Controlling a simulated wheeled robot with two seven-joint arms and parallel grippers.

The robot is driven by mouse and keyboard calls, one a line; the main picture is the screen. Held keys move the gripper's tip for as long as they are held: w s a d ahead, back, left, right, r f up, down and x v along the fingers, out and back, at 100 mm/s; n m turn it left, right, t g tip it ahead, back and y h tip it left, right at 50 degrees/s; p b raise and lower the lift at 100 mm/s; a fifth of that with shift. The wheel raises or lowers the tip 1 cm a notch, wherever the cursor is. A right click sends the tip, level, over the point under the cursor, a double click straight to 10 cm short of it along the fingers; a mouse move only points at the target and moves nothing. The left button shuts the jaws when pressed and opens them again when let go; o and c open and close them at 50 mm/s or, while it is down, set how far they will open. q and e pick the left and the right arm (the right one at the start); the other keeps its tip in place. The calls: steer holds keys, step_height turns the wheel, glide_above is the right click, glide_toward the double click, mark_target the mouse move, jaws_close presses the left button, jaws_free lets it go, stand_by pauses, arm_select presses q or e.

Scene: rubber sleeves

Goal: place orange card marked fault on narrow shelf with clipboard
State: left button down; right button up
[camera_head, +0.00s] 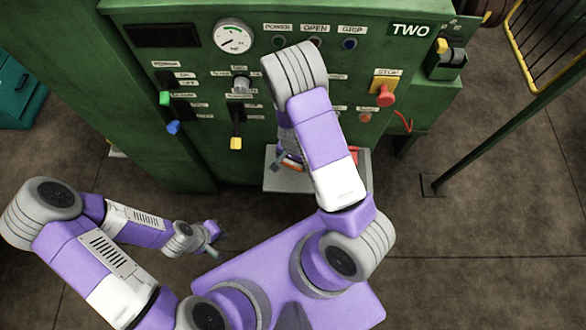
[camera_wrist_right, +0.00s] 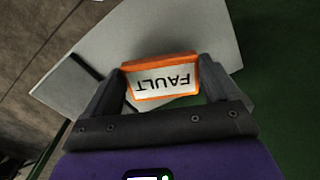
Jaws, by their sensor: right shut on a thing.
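The orange card marked FAULT (camera_wrist_right: 163,82) is between the fingers of my right gripper (camera_wrist_right: 163,85), its white label upside down in the right wrist view. The gripper is shut on it. In the head view a bit of the orange card (camera_head: 291,163) shows beside my right arm, over the narrow grey shelf (camera_head: 277,182). The shelf also fills much of the right wrist view (camera_wrist_right: 110,50). I cannot tell whether the card touches the shelf. The clipboard is not clearly seen; my arm hides part of the shelf. My left gripper (camera_head: 212,236) hangs low at the left, its fingers too small to judge.
The green machine panel (camera_head: 205,105) rises behind the shelf, with a gauge (camera_head: 234,37), a red stop button (camera_head: 386,96) and several levers. A green post (camera_head: 490,135) and yellow rack (camera_head: 545,60) stand at the right. Open floor (camera_head: 480,250) lies at the right front.

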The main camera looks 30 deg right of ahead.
mark_target(293, 171)
steer(key=shift+f+b, duration=1.05)
steer(key=shift+f, duration=1.7)
steer(key=shift+f, duration=0.2)
steer(key=o, duration=0.7)
steer(key=shift+o, duration=0.3)
steer(key=shift+r, duration=0.1)
